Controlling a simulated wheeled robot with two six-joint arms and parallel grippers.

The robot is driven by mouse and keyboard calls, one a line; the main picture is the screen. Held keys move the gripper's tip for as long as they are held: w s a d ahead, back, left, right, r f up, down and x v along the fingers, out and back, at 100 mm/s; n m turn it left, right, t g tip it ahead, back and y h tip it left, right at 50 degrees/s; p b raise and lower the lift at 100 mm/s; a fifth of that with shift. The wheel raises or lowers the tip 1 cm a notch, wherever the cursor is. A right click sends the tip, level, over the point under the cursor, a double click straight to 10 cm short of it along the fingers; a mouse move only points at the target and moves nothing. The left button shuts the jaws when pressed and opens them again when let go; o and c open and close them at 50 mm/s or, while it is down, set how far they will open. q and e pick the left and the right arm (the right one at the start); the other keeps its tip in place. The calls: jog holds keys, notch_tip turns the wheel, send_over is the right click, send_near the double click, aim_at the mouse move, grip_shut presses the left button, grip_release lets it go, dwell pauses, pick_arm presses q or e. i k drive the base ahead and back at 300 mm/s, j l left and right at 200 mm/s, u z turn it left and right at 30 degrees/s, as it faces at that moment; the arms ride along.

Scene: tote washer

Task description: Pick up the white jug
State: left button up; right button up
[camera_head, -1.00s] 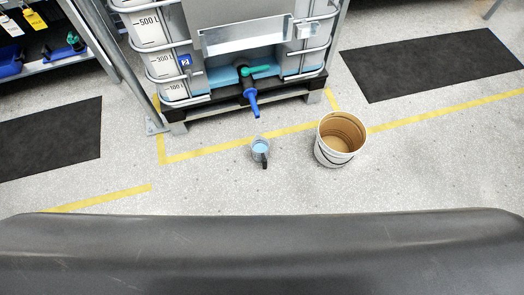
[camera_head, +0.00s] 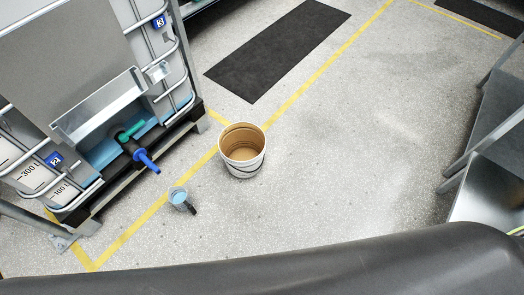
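Neither of my grippers is in view.
A white bucket (camera_head: 243,167) with a brown inside stands up and right of the jug. The caged tank (camera_head: 60,60) on its dark pallet fills the upper left. A metal stand (camera_head: 490,150) is at the right edge. A black mat (camera_head: 278,48) lies behind. The middle floor is clear.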

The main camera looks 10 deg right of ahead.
aim_at(178, 195)
jog(key=u, duration=0.95)
jog(key=i+j+z, duration=0.3)
jog(key=j, duration=0.35)
jog(key=i+j+z, duration=0.15)
jog(key=i+j, duration=0.15)
jog(key=i+j+z, duration=0.15)
jog(key=j, duration=0.3)
jog(key=i+j+z, duration=0.15)
jog(key=j, duration=0.25)
